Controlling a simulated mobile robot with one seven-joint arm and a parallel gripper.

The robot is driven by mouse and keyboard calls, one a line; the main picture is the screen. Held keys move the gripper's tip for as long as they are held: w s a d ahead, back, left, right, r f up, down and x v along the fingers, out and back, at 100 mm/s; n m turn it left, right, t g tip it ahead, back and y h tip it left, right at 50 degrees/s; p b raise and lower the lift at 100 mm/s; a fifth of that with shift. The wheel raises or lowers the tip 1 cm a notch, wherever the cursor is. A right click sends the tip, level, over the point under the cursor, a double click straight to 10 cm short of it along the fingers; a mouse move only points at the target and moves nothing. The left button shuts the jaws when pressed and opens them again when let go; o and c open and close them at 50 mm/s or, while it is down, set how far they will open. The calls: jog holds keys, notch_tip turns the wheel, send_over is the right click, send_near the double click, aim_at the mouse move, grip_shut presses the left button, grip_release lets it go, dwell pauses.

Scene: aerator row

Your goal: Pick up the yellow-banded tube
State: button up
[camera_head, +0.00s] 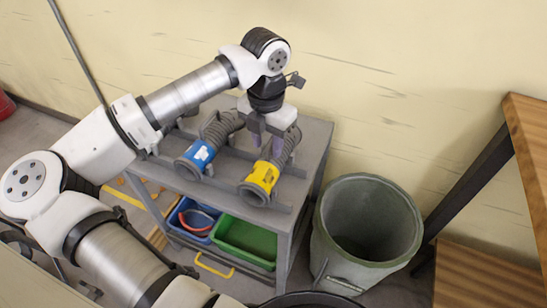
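The yellow-banded tube (262,178) lies on top of a grey cart, its bright yellow band toward the front edge and its dark ridged body running back to the right. My gripper (267,148) points down from above over the ridged part, behind the yellow band. Its two purplish fingers are spread apart. The right finger overlaps the tube in the picture, and I cannot tell whether either finger touches it. The tube appears to rest on the cart. A blue-banded tube (199,156) of the same kind lies to the left.
The grey cart (318,134) has a lower shelf with a blue bin (187,232) and a green bin (245,240). A grey-green barrel (367,220) stands to the right. A wooden-topped table (530,140) is at the far right. A wall is close behind the cart.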

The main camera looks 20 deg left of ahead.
aim_at(267, 148)
jog(key=shift+w+a+f, duration=0.1)
jog(key=shift+w+f, duration=0.05)
jog(key=shift+f, duration=0.75)
jog(key=shift+w+f, duration=0.1)
jog(key=shift+f, duration=0.8)
grip_shut()
